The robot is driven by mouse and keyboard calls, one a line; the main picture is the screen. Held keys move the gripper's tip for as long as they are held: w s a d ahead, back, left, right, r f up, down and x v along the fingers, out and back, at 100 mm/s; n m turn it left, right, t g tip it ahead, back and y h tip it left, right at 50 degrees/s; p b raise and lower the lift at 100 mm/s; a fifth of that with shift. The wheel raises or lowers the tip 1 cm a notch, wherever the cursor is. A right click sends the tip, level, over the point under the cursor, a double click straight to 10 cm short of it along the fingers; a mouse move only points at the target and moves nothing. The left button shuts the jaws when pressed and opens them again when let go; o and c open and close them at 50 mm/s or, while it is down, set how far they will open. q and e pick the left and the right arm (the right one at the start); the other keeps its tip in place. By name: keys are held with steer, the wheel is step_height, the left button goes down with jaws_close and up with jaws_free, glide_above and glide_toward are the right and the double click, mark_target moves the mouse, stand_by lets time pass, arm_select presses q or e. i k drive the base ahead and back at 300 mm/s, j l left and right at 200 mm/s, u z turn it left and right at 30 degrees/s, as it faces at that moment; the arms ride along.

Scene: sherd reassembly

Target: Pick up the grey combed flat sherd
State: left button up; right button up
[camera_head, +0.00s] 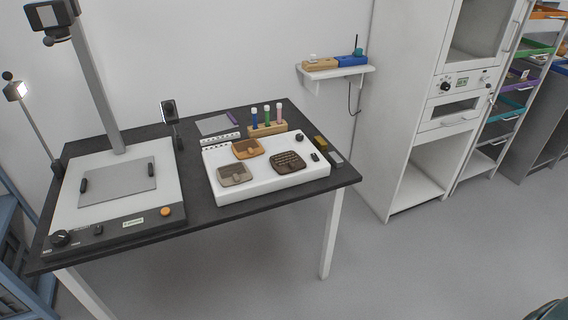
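A white raised block (222,195) on the dark table bears three flat pieces. The greyish-beige piece (233,180) lies at the front left of the block and looks like the grey sherd; its surface marks are too small to tell as combing. An orange-brown piece (247,143) lies behind it. A dark brown piece (287,157) with dark marks lies to the right. Neither gripper shows in the head view.
A copy stand (170,190) with a tall column fills the table's left side. A wooden rack (267,130) with three coloured tubes stands behind the block. Small items lie by the block's right edge. The floor (400,270) in front is clear.

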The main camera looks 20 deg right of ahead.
mark_target(230, 175)
steer(key=i+l, duration=0.25)
steer(key=l, duration=0.15)
steer(key=i+l, duration=0.5)
steer(key=l, duration=0.25)
steer(key=i+l, duration=0.25)
steer(key=l, duration=0.15)
steer(key=j+u, duration=0.05)
